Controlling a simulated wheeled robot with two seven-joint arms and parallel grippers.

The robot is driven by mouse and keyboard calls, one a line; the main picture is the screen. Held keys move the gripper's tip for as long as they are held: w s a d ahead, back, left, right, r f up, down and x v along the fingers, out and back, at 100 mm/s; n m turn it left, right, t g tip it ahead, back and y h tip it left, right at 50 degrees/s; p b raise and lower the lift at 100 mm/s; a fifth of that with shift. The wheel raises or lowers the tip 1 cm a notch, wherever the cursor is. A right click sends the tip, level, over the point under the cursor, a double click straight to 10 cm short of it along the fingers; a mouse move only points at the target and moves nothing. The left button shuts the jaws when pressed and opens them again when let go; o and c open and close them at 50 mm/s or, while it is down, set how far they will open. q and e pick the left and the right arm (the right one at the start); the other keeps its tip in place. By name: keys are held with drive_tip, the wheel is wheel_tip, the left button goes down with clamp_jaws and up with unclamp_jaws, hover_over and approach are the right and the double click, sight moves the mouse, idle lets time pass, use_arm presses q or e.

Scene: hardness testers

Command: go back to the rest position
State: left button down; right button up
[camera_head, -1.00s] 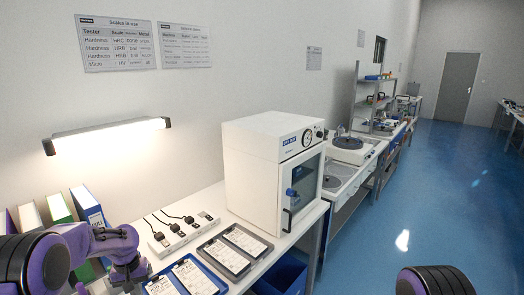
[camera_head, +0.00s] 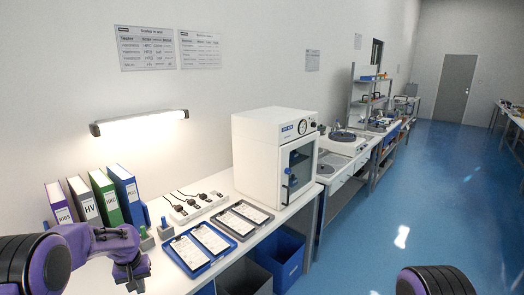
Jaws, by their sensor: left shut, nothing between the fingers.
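My left gripper (camera_head: 133,283) hangs at the lower left, at the front of the white bench, and points down. It is shut and holds nothing. It is apart from the blue tray (camera_head: 190,269) with white sheets to its right. My left arm bends in from the left edge, in front of the binders. Only a dark, rounded part of my right arm shows at the bottom right; the right gripper is out of view.
Several binders (camera_head: 130,195) stand behind my left arm. A grey tray (camera_head: 240,234), a power strip (camera_head: 196,206) and a white oven-like cabinet (camera_head: 262,150) are on the bench. Bins (camera_head: 283,262) sit below. The blue floor (camera_head: 400,215) at right is clear.

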use_arm(q)
drive_tip(key=s+d+f+n+t+y+b, duration=0.1)
drive_tip(key=s+d+f+n+t+b, duration=0.1)
drive_tip(key=s+f, duration=0.5)
drive_tip(key=s+d+f+n+t+y+b, duration=0.1)
drive_tip(key=s+d+f+t+b, duration=0.15)
drive_tip(key=f, duration=0.75)
drive_tip(key=s+d+f+b, duration=0.1)
drive_tip(key=s+f+b, duration=0.1)
drive_tip(key=s, duration=0.8)
drive_tip(key=s+d+f+g+y+b, duration=0.1)
drive_tip(key=s+f, duration=0.3)
drive_tip(key=s, duration=0.6)
drive_tip(key=s+f+g+b, duration=0.1)
drive_tip(key=s+f+b, duration=0.2)
drive_tip(key=s, duration=0.7)
drive_tip(key=shift+d, duration=0.4)
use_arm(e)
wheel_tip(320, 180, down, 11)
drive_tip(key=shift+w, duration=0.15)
use_arm(q)
drive_tip(key=shift+g, duration=0.25)
